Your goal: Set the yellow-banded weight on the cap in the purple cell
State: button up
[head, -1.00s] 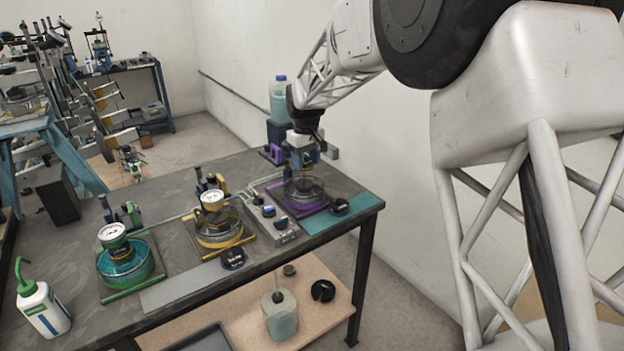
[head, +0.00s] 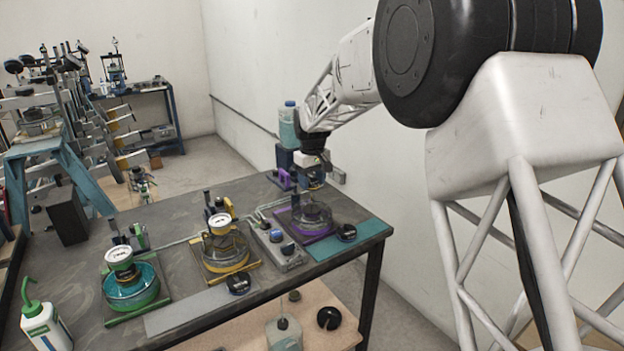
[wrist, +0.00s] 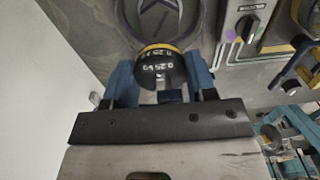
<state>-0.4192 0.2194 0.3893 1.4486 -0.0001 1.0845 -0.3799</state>
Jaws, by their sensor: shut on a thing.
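My gripper (wrist: 161,78) is shut on the yellow-banded weight (wrist: 159,64), a black disc with white lettering and a yellow edge, between two blue fingers. In the wrist view, a grey round face with a purple mark, likely the cap (wrist: 158,16), lies just beyond the weight. In the head view my gripper (head: 313,180) is over the purple cell (head: 318,222), a clear round vessel on a purple-edged base at the table's right end. The weight is too small to make out there. I cannot tell the gap between weight and cap.
A grey control box with knobs (head: 277,248) stands left of the purple cell. Dark round pieces sit on the teal strip (head: 346,232) and on the grey strip (head: 238,284). Yellow (head: 226,258) and green (head: 131,291) cells with dial gauges stand farther left. A wall is behind.

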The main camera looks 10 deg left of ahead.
aim_at(312, 209)
jog(key=shift+f, duration=3.65)
jog(key=shift+f, duration=0.25)
jog(key=o, duration=1.1)
jog(key=shift+o, duration=0.2)
notch_tip(312, 209, up, 8)
